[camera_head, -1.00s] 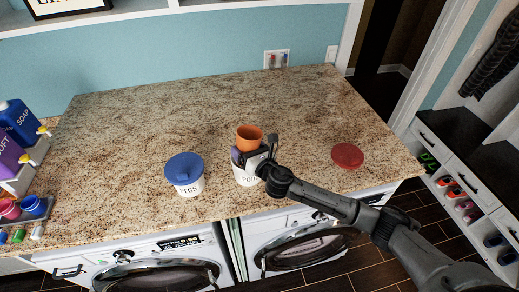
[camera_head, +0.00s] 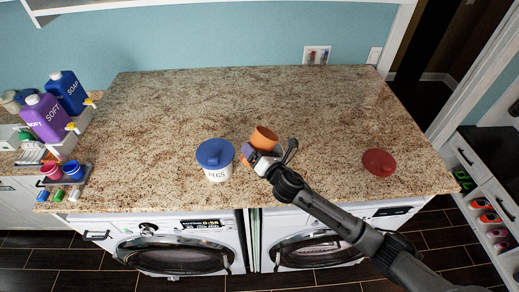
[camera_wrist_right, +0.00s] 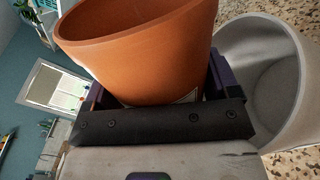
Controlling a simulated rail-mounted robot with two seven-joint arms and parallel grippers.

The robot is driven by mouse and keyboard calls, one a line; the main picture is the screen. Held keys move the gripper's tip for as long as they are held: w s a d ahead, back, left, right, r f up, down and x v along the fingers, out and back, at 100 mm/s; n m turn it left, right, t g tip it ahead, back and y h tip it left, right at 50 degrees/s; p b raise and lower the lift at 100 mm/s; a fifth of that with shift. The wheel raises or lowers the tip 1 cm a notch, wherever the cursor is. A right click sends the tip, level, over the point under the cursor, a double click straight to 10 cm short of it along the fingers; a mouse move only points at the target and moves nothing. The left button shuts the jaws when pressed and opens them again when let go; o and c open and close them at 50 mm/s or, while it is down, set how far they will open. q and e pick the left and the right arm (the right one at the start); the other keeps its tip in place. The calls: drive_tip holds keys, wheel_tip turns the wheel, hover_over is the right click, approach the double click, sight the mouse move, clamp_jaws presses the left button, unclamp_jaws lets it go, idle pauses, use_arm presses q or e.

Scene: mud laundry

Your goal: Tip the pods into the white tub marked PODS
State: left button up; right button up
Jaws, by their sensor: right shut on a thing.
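My right gripper (camera_head: 262,152) is shut on an orange cup (camera_head: 264,137), above the counter near its front edge. The cup is tilted in the head view, and I see no pods in or below it. In the right wrist view the cup (camera_wrist_right: 140,45) stands between the purple fingers of the gripper (camera_wrist_right: 155,95). A pale, open, round tub (camera_wrist_right: 268,75) shows just beyond the cup on the right, with a grey inside. In the head view the gripper and cup mostly hide the PODS tub, and its label cannot be read. My left gripper is not in view.
A white tub marked PEGS with a blue lid (camera_head: 214,153) stands close left of my gripper. A red round lid (camera_head: 379,162) lies to the right. SOAP (camera_head: 66,92) and SOFT (camera_head: 45,117) bottles stand far left. The granite counter's back (camera_head: 220,95) is clear.

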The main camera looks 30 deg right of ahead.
sight(257, 143)
drive_tip(key=shift+a+f+m+b, duration=0.1)
drive_tip(key=shift+a+m+b, duration=0.25)
drive_tip(key=shift+m, duration=0.75)
drive_tip(key=shift+a+r+m, duration=0.1)
drive_tip(key=shift+r+m, duration=0.3)
drive_tip(key=shift+m, duration=0.4)
drive_tip(key=m, duration=0.1)
drive_tip(key=r+m, duration=0.1)
drive_tip(key=m, duration=0.1)
drive_tip(key=d+m+b, duration=0.1)
drive_tip(key=m, duration=0.1)
drive_tip(key=shift+r, duration=0.4)
drive_tip(key=shift+w+d+r+m+p, duration=0.1)
drive_tip(key=shift+r+m+p, duration=0.35)
drive_tip(key=shift+m, duration=0.25)
drive_tip(key=d+m+p, duration=0.1)
drive_tip(key=m, duration=0.1)
drive_tip(key=d+r+m+p, duration=0.1)
drive_tip(key=m, duration=0.1)
drive_tip(key=shift+r+p, duration=0.2)
drive_tip(key=shift+p, duration=0.2)
drive_tip(key=m, duration=0.1)
drive_tip(key=d+m+p, duration=0.1)
drive_tip(key=m, duration=0.1)
drive_tip(key=shift+d+r, duration=0.2)
drive_tip(key=shift+d, duration=0.1)
drive_tip(key=shift+d+m+p, duration=0.25)
drive_tip(key=shift+m+p, duration=0.05)
drive_tip(key=shift+m, duration=0.2)
